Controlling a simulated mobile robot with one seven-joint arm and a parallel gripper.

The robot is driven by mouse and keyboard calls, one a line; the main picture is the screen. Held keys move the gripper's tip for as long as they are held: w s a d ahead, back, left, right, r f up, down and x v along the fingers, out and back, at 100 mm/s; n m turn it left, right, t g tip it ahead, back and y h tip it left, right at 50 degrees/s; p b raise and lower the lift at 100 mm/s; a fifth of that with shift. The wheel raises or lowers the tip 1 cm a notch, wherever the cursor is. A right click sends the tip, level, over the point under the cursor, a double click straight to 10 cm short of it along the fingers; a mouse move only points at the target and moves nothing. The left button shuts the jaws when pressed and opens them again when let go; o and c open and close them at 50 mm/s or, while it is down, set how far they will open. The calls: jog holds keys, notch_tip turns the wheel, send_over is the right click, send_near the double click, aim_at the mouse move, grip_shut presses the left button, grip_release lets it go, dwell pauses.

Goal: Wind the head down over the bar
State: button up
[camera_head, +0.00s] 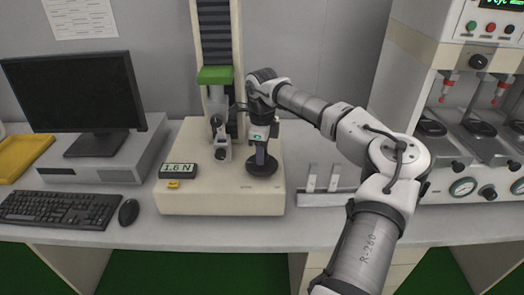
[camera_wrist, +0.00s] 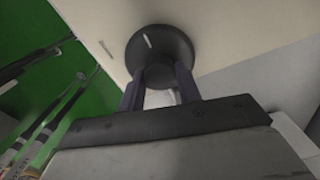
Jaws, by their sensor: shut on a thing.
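The test stand has a tall column with a green-topped head (camera_head: 215,76) above a cream base (camera_head: 205,200). Grey metal fixtures (camera_head: 222,140) stand below the head. I cannot pick out the bar clearly among them. A black round handwheel (camera_head: 262,169) is at the right of the base. It also shows in the wrist view (camera_wrist: 172,47), with a short white mark on its face. My gripper (camera_head: 261,157) points down at the handwheel. In the wrist view, my gripper's fingers (camera_wrist: 158,82) are shut on the dark knob at the wheel, which they partly hide.
A small display (camera_head: 178,170) reading 1.6 N is on the base. A metal rack (camera_head: 325,199) lies right of the stand. Monitor (camera_head: 72,90), keyboard (camera_head: 60,208) and mouse (camera_head: 129,212) are left. A tall machine (camera_head: 460,120) stands right.

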jog(key=shift+r, duration=0.1)
dwell(0.4)
jog(key=o, duration=1)
